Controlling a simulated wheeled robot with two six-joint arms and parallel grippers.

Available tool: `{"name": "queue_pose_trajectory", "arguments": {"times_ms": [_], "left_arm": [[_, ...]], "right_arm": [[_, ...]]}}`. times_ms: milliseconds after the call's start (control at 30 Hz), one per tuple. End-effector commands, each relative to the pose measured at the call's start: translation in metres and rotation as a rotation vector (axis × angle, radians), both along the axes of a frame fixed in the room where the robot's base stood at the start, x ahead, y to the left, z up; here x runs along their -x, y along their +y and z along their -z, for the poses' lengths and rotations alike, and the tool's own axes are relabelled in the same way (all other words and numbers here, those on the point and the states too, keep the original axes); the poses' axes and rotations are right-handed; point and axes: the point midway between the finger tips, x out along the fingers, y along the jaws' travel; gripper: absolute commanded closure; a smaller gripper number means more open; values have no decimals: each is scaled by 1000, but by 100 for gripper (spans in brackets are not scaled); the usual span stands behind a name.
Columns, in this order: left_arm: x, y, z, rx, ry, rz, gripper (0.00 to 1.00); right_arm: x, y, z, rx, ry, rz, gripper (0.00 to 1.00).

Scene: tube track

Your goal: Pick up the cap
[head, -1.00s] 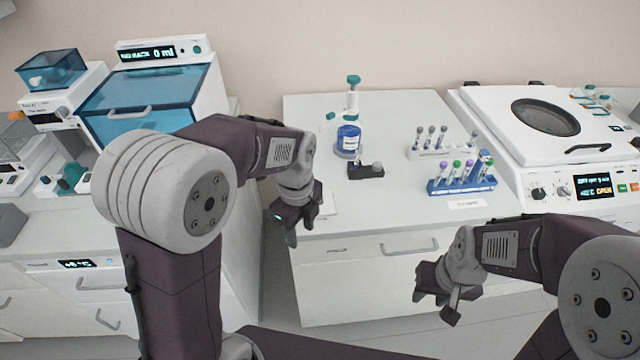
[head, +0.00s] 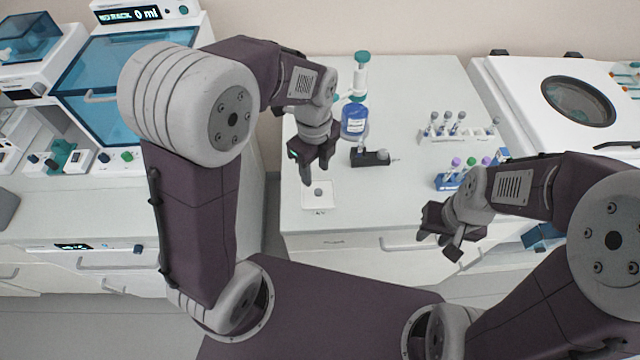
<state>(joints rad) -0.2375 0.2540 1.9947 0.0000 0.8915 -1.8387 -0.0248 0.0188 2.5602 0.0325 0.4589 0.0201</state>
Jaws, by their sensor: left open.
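A small grey cap (head: 319,192) sits on a white square tray (head: 327,204) near the front left of the middle bench. My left gripper (head: 315,171) is open, pointing down just above and behind the cap in the picture, with nothing between its fingers. It looks apart from the cap; the exact height is hard to tell. My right gripper (head: 438,242) is over the bench's front edge at the right, its fingers apart and empty.
Behind are a blue-labelled bottle (head: 355,120), a small black holder (head: 370,157), a white tube rack (head: 458,130) and a blue tube rack (head: 450,182), partly hidden by my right arm. A centrifuge (head: 550,120) stands right. The bench top (head: 375,205) between my grippers is clear.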

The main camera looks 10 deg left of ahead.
Motion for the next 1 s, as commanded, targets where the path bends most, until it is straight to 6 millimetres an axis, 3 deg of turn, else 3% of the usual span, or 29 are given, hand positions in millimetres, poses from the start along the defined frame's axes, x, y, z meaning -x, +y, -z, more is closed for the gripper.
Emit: {"name": "queue_pose_trajectory", "arguments": {"times_ms": [100, 367, 600, 867, 1000], "left_arm": [[1, 0, 21, -1, 6, 0, 56], [1, -2, 37, -2, 5, 1, 56], [1, -7, 77, -1, 4, -1, 56], [1, -7, 81, 0, 1, -1, 56], [1, -7, 81, 0, 1, -1, 92]], "right_arm": [[0, 0, 2, 0, 0, 0, 64], [0, 0, 2, 0, 0, 0, 64], [0, 0, 4, 0, 0, 0, 64], [0, 0, 4, 0, 0, 0, 64], [0, 0, 4, 0, 0, 0, 64]]}}
